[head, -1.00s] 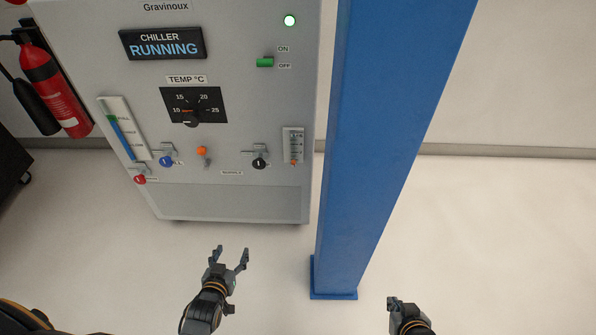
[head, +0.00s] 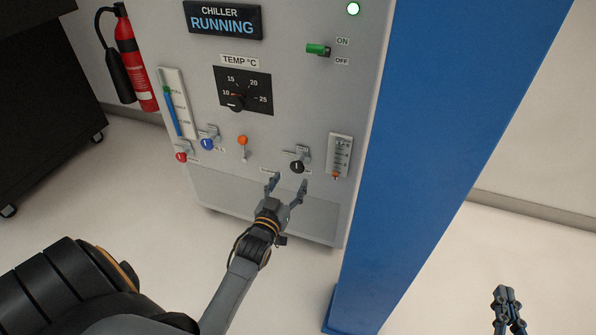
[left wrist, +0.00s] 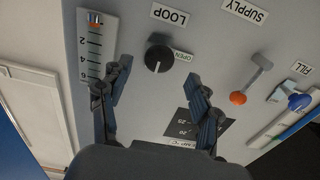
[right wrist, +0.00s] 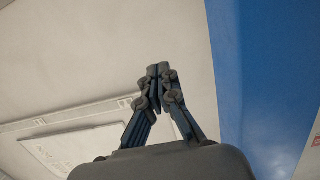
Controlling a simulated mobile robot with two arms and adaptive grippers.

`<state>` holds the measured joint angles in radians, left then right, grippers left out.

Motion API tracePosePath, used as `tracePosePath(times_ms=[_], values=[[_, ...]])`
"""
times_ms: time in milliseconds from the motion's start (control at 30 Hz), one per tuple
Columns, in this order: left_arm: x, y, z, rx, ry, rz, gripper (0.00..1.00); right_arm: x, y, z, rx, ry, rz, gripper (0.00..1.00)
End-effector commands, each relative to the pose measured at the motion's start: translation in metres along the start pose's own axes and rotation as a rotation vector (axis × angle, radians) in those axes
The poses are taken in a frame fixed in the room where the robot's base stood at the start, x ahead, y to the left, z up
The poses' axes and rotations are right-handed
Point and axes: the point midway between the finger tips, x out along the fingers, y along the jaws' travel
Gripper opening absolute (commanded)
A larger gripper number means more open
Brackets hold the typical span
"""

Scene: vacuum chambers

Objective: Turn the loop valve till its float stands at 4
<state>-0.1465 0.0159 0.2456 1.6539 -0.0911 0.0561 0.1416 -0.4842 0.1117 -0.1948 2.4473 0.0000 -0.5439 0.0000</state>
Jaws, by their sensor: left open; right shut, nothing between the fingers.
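The loop valve is a black round knob (head: 297,166) with a white mark, low on the chiller's front panel. It also shows in the left wrist view (left wrist: 159,58), under the LOOP label. Beside it is the flow scale (head: 340,157), with an orange float (head: 335,176) at its bottom end. In the left wrist view the float (left wrist: 95,25) stands beyond the 2, at the end away from 4 and 6. My left gripper (head: 288,182) is open just below the knob, apart from it and empty. My right gripper (head: 507,293) is shut and empty, far right.
A blue column (head: 450,130) stands right of the chiller (head: 300,90), between my two grippers. An orange-tipped supply lever (head: 242,142), a blue fill valve (head: 208,143) and a red valve (head: 181,156) sit left of the knob. A fire extinguisher (head: 135,60) hangs at left.

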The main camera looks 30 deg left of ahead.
Motion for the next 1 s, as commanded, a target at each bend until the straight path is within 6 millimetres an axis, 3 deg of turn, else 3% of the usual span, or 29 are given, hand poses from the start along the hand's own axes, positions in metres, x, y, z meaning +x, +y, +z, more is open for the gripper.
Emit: tracePosePath(times_ms=[200,400,600,867,900,1000], values=[[0.036,0.0,0.001,0.001,0.003,0.001,0.63,0.001,-0.006,-0.041,0.004,0.238,-0.015,0.0],[0.057,0.0,0.001,0.0,0.001,0.001,0.63,-0.006,-0.01,-0.07,0.008,0.401,-0.023,0.0],[0.066,0.0,0.0,0.0,0.0,0.001,0.63,-0.011,-0.011,-0.083,0.011,0.476,-0.027,0.0],[0.067,0.0,0.0,0.0,-0.001,0.001,0.63,-0.012,-0.012,-0.085,0.011,0.486,-0.027,0.0],[0.067,0.0,0.0,0.0,-0.001,0.001,0.61,-0.012,-0.012,-0.085,0.011,0.486,-0.027,0.0],[0.067,0.0,0.0,0.0,-0.001,0.001,0.41,-0.012,-0.012,-0.085,0.011,0.485,-0.027,0.0]])
